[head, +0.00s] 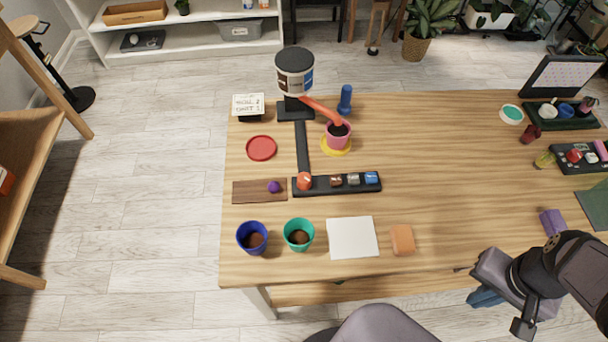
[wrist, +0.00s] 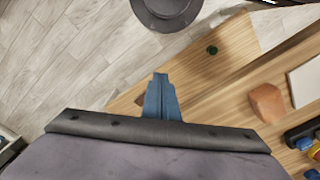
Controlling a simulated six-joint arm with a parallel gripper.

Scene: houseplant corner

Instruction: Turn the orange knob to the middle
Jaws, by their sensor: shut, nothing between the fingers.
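The orange knob (head: 305,180) sits at the left end of a long black control strip (head: 320,188) on the wooden table. It has a pale mark on top, too small for me to tell where it points. Several small controls, one with a blue face (head: 371,178), sit along the strip to its right. My gripper (head: 484,298) is at the lower right, by the table's front edge, far from the knob. In the wrist view its blue fingers (wrist: 160,84) are together and hold nothing. The knob is not visible in the wrist view.
A pink pot (head: 338,135) stands on a yellow saucer under an orange spout (head: 320,110). Blue (head: 252,237) and green (head: 299,235) pots, a white sheet (head: 352,238) and an orange block (head: 402,240) lie in front of the strip. The table's middle right is clear.

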